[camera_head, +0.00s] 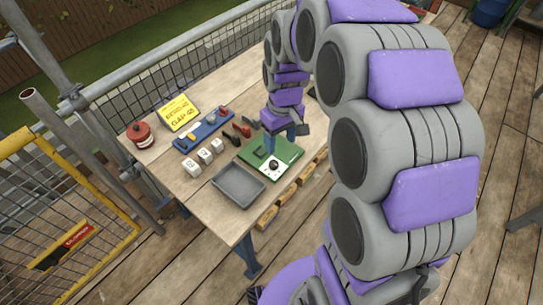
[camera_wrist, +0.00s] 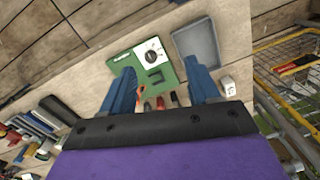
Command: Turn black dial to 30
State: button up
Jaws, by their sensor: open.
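A green board (camera_head: 285,151) lies on the wooden table near its front edge. It carries a white plate with a black dial (camera_head: 274,165). In the wrist view the green board (camera_wrist: 125,68) is ahead of my gripper, and the black dial (camera_wrist: 151,56) sits on its white plate near the top. The dial's setting is too small to read. My gripper (camera_wrist: 160,68) is open, with its two blue fingers apart and nothing between them. In the head view my gripper (camera_head: 281,146) is over the green board, close to the dial. I cannot tell whether it touches the board.
A grey tray (camera_head: 238,185) lies left of the board. White numbered cubes (camera_head: 205,156), a blue rack (camera_head: 203,130), a yellow sign (camera_head: 178,112) and a red tin (camera_head: 140,133) stand farther left. Dark and red-tipped tools (camera_head: 238,132) lie behind the board.

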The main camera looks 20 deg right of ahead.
jog(key=n, duration=0.1)
send_over(273, 163)
jog(key=d, duration=0.1)
notch_tip(273, 163, down, 3)
jog(key=f+b, duration=0.1)
jog(key=f, duration=0.4)
jog(key=f+b, duration=0.1)
jog(key=f, duration=1.1)
jog(key=shift+a+f+b, duration=0.25)
jog(key=shift+a+b, duration=0.15)
jog(key=shift+c, duration=0.2)
jog(key=c, duration=1)
